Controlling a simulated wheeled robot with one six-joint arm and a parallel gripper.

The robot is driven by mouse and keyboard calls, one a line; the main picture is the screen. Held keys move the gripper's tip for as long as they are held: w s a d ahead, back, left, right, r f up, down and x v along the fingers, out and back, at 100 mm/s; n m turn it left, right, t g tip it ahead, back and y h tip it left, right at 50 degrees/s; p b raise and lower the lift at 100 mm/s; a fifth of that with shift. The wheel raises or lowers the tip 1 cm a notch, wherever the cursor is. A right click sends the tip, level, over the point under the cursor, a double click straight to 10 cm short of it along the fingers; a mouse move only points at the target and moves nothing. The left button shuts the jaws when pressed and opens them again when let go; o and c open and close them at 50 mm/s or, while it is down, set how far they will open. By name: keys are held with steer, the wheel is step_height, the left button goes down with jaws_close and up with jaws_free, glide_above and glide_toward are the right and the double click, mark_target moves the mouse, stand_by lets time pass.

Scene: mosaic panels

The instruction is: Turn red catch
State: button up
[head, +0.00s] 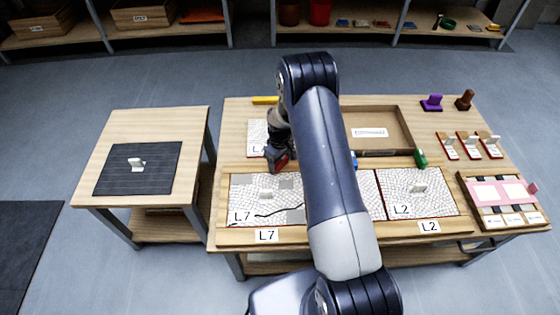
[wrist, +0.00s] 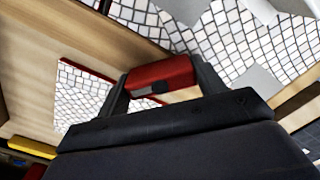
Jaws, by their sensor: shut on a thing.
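The red catch (wrist: 158,72) is a small red block in the wrist view, with a dark spot on its near face. My gripper (wrist: 160,80) is shut on it, one finger at each side. In the head view my gripper (head: 279,162) is at the back edge of the white mosaic panel labelled L7 (head: 245,203), with a bit of red showing at its tip. My arm hides part of this area. I cannot tell how far the catch is turned.
A mosaic panel labelled L2 (head: 430,204) lies to the right. A smaller panel (head: 257,135) lies behind my gripper. A brown tray (head: 393,150), a green object (head: 421,158) and a yellow bar (head: 265,100) are on the table. A side table (head: 120,125) bears a dark mat.

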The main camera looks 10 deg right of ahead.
steer(key=shift+c, duration=0.5)
steer(key=shift+f+m+b, duration=0.1)
steer(key=shift+m+b, duration=0.2)
steer(key=shift+b, duration=0.1)
steer(key=shift+m+b, duration=0.55)
steer(key=shift+m, duration=0.05)
steer(key=m+b, duration=0.1)
steer(key=m, duration=0.1)
steer(key=shift+m+b, duration=0.3)
steer(key=m+b, duration=0.2)
steer(key=m, duration=0.2)
steer(key=shift+m, duration=0.4)
steer(key=o, duration=1)
step_height(320, 180, up, 11)
steer(key=shift+r+p, duration=0.1)
steer(key=shift+p, duration=0.45)
